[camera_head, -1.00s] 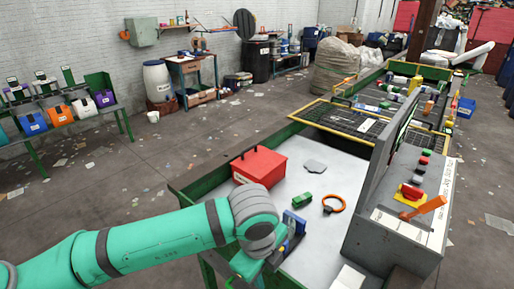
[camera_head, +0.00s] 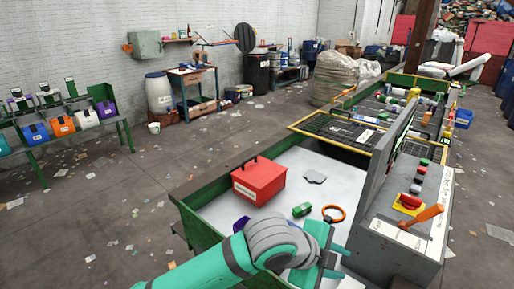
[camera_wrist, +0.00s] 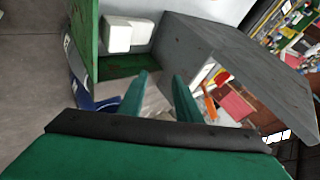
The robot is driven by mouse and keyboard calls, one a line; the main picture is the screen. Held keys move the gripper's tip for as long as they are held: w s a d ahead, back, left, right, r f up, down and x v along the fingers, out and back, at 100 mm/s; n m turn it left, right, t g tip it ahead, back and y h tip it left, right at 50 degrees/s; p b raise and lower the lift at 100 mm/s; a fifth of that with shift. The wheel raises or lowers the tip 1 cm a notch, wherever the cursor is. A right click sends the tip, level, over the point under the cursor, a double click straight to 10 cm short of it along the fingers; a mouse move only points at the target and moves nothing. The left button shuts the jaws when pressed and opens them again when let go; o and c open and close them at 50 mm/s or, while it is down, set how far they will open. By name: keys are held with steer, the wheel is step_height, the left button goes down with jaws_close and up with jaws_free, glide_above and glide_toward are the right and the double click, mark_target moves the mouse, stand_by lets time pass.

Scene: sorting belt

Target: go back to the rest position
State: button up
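My gripper (camera_head: 340,262) is at the near end of the sorting table (camera_head: 318,163), just left of the grey control box (camera_head: 395,235). In the wrist view its two green fingers (camera_wrist: 160,98) stand apart with nothing held between them. My forearm and wrist cover part of the table's near side. A small dark blue-purple object (camera_head: 241,223) shows just beyond my wrist, partly hidden.
On the table are a red toolbox (camera_head: 259,182), a green block (camera_head: 302,210), an orange ring (camera_head: 334,214) and a grey flat piece (camera_head: 315,177). Open floor lies left of the table.

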steer(key=w+d+r+n+t+h, duration=0.3)
steer(key=d+r+n+t+h, duration=0.35)
steer(key=r, duration=0.45)
steer(key=s+a+f+n+t+y, duration=0.35)
steer(key=a+f+n+y, duration=0.3)
steer(key=f+n, duration=0.4)
steer(key=s+a+f+n+t+y, duration=0.3)
steer(key=a+f+n+t+y, duration=0.25)
steer(key=a+f+n, duration=0.4)
steer(key=s+a+f+g+y, duration=0.1)
steer(key=s+a+f, duration=0.2)
steer(key=s, duration=0.5)
steer(key=s+a+f+m+g+y, duration=0.1)
steer(key=s+a+f, duration=0.2)
steer(key=s+f, duration=0.3)
steer(key=s+a+f+g+y, duration=0.1)
steer(key=s+a+f+g, duration=0.1)
steer(key=s, duration=0.9)
steer(key=shift+s+a+f, duration=0.35)
steer(key=shift+a+f, duration=0.25)
steer(key=shift+f, duration=0.65)
steer(key=shift+m, duration=0.25)
